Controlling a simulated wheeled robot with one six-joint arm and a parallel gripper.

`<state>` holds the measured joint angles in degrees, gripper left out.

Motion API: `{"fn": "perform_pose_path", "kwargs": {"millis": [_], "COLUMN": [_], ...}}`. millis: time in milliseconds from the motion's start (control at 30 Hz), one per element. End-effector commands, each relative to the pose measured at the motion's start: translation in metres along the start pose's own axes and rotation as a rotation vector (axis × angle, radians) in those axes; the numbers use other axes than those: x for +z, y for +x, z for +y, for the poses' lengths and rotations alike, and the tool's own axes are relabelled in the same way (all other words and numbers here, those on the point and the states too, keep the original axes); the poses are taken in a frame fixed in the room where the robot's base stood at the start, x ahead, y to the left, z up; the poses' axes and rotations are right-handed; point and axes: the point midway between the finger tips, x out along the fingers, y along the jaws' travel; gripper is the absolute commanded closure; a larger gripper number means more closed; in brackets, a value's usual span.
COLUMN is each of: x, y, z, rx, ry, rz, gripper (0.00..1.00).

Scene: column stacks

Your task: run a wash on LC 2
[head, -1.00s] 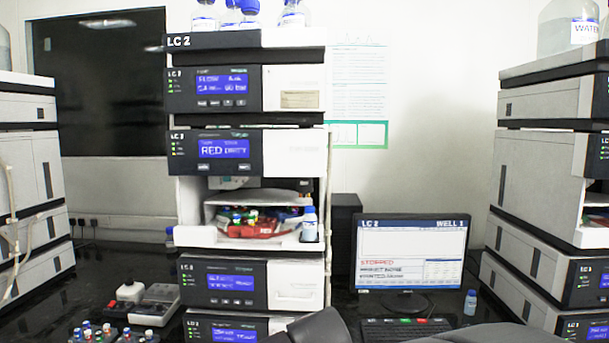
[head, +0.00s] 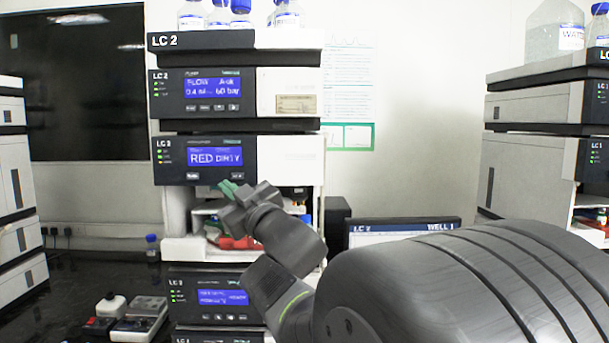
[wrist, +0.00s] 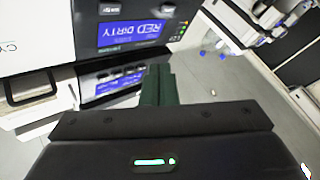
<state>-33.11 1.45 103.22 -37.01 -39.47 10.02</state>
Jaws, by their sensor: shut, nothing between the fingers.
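The LC 2 stack (head: 236,40) stands in the middle of the head view. Its second module from the top has a blue display (head: 215,157) reading "RED DIRTY", with two small buttons below it; the display also shows in the wrist view (wrist: 128,33). The pump module above has a display (head: 212,87) reading about 0.4 ml and 60 bar. My gripper (head: 228,187) has green fingers, shut and empty, just below and in front of the RED DIRTY panel's lower edge. In the wrist view the fingers (wrist: 158,86) point at that panel. Whether they touch it cannot be told.
An open sampler bay with a red tray (head: 240,243) lies behind my gripper. The LC 2 monitor (head: 405,224) is mostly hidden by my arm. Other stacks stand left (head: 12,180) and right (head: 530,125). Bottles (head: 240,12) stand on top of LC 2.

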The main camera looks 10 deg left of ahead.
Motion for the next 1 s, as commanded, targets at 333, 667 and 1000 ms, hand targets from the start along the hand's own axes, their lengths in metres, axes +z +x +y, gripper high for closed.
{"fn": "perform_pose_path", "kwargs": {"millis": [333,667,1000], "x": [0.0,0.016,0.039], "y": [0.001,0.024,0.054], "z": [0.001,0.018,0.04], "rx": [0.0,0.0,0.001], "ry": [0.0,0.0,0.001], "rz": [0.001,-0.003,-0.002], "gripper": [1.0,1.0,1.0]}}
